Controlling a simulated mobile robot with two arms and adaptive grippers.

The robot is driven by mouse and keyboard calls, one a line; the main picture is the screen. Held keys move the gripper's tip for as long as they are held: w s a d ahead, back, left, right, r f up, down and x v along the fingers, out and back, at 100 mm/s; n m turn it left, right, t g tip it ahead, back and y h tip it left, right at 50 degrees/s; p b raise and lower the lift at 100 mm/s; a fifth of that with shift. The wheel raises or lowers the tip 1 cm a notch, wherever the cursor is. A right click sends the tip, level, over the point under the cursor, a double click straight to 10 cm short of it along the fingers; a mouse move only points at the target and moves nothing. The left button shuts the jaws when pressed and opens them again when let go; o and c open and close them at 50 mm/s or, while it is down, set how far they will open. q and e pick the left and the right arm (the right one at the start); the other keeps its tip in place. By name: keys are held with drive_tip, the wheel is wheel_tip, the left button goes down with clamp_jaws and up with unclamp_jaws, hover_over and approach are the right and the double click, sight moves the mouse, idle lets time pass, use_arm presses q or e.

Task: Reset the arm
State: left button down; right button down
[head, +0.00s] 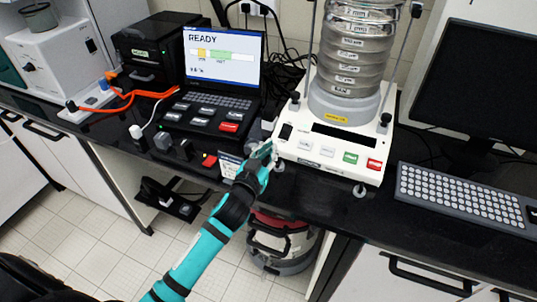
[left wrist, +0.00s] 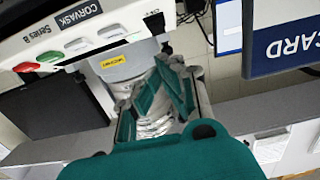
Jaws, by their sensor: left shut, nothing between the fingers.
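My teal left arm reaches up from the bottom of the head view. Its left gripper (head: 266,150) is shut and empty, in front of the left front corner of the sieve shaker's white base (head: 330,165). In the head view it overlaps the bench's front edge; I cannot tell whether it touches anything. In the left wrist view the gripper fingers (left wrist: 172,88) show, with the shaker base (left wrist: 85,35) upside down at the upper left. A stack of metal sieves (head: 350,55) stands upright on the base. My right gripper is not in view.
A laptop (head: 222,60) reading READY stands left of the shaker, with a black box (head: 150,50) beside it. Small dark blocks (head: 163,142) sit near the bench edge. A keyboard (head: 465,195) and monitor (head: 480,85) are at the right. A bucket-like vacuum (head: 285,245) stands below.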

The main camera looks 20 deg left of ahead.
use_arm(q)
drive_tip(key=shift+s, duration=0.4)
